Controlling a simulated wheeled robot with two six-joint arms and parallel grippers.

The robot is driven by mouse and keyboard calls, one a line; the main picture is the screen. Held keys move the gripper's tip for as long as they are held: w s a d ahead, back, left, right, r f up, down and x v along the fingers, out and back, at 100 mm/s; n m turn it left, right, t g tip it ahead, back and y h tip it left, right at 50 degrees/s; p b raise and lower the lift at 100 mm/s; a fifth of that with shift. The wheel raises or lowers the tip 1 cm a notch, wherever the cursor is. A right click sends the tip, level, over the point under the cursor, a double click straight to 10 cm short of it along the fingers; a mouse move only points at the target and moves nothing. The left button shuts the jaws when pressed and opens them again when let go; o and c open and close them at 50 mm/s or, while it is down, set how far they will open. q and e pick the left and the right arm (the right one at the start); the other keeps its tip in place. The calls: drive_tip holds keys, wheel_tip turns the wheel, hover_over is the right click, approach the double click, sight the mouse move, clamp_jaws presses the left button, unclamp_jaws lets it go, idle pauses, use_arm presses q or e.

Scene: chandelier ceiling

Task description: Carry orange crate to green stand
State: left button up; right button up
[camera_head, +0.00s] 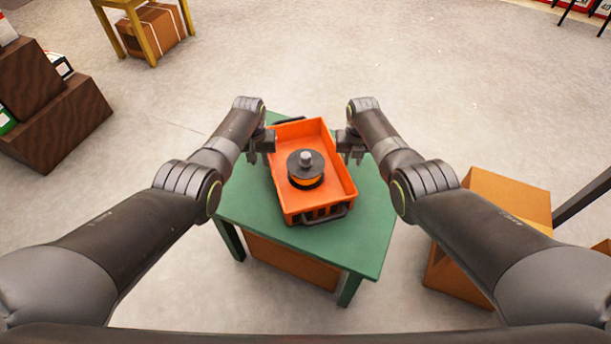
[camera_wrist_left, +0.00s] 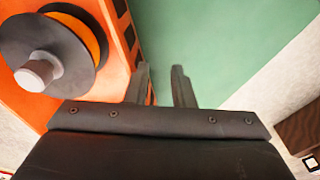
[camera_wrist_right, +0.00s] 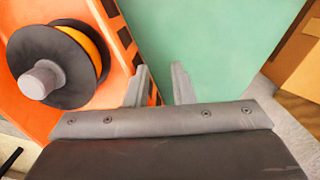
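The orange crate (camera_head: 345,183) sits on the green stand (camera_head: 360,240), turned slightly, with a black spool wound with orange (camera_head: 306,170) inside it. Dark handles show at its near and far ends. My left gripper (camera_head: 261,158) is beside the crate's left wall, with its two fingers apart and nothing between them. My right gripper (camera_head: 353,157) is beside the right wall, also open and empty. Both wrist views show the crate wall (camera_wrist_left: 120,55) (camera_wrist_right: 122,45) close to one finger. Whether any finger touches the wall, I cannot tell.
A cardboard box (camera_head: 508,200) stands on the floor right of the stand, and another box (camera_head: 290,262) is beneath the stand. Dark wooden blocks (camera_head: 65,125) are at left. A yellow stool (camera_head: 143,40) stands over a box at the back. Floor beyond the stand is clear.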

drive_tip(key=shift+r, duration=0.1)
use_arm(q)
wheel_tip(320, 180, up, 12)
drive_tip(key=shift+s, duration=0.45)
use_arm(e)
wheel_tip(320, 180, up, 12)
drive_tip(key=shift+s, duration=0.45)
idle(0.4)
